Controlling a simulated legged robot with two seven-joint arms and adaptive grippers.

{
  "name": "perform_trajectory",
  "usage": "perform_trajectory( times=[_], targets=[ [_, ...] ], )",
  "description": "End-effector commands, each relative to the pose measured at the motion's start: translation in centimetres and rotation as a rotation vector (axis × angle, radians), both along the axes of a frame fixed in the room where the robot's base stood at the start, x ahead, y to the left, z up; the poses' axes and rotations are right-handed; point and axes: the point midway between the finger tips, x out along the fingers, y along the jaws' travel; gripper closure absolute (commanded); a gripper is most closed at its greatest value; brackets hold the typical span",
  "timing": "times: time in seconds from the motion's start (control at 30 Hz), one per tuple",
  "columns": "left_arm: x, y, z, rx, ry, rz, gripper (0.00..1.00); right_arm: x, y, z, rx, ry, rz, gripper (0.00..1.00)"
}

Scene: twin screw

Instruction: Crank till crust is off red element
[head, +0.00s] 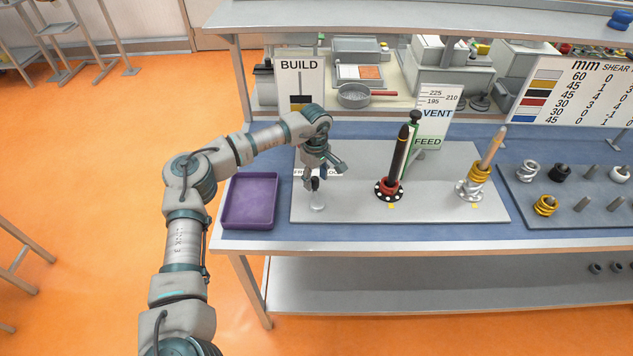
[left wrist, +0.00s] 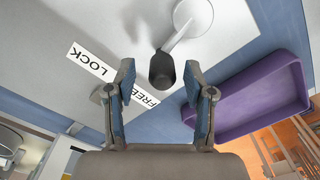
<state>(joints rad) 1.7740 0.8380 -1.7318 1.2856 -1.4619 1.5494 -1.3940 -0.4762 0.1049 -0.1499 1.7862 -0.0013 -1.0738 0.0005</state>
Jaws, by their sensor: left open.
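A small crank with a pale round base (head: 318,206) and a black knob stands at the left end of the grey board. In the left wrist view the black knob (left wrist: 162,72) and its pale arm (left wrist: 178,38) show between the fingers. My left gripper (head: 326,177) is open around the knob; I cannot tell whether the fingers touch it. The red element (head: 390,184) is a red collar low on an upright dark rod (head: 400,152), on a black base with white dots. My right gripper is out of view.
A purple tray (head: 250,201) lies left of the grey board (head: 345,212). A yellow collar (head: 480,174) with a light rod stands to the right. Farther right a board (head: 519,190) carries several rings and pegs. BUILD (head: 300,66) and VENT/FEED (head: 436,112) signs stand behind.

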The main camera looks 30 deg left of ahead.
Motion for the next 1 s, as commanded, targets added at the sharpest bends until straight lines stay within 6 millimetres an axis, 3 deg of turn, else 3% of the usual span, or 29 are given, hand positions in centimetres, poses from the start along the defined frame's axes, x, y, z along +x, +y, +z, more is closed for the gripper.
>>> perform_trajectory(
  times=[0.17, 0.47, 0.6, 0.7, 1.0],
  targets=[
    [0.0, 0.1, -1.5, 0.001, 0.0, 0.001, 0.46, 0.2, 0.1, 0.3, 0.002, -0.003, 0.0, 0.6],
    [0.0, -0.2, -1.5, 0.003, -0.002, 0.0, 0.46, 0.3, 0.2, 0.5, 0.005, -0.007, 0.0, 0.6],
    [0.0, -0.3, -1.5, 0.003, -0.002, 0.0, 0.81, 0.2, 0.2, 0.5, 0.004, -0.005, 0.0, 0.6],
    [0.0, -0.2, -1.6, 0.002, -0.001, 0.0, 1.0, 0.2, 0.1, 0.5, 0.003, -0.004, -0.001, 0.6],
    [0.0, 0.0, -1.6, 0.0, -0.001, 0.003, 1.0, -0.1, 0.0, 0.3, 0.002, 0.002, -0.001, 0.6]
  ],
)
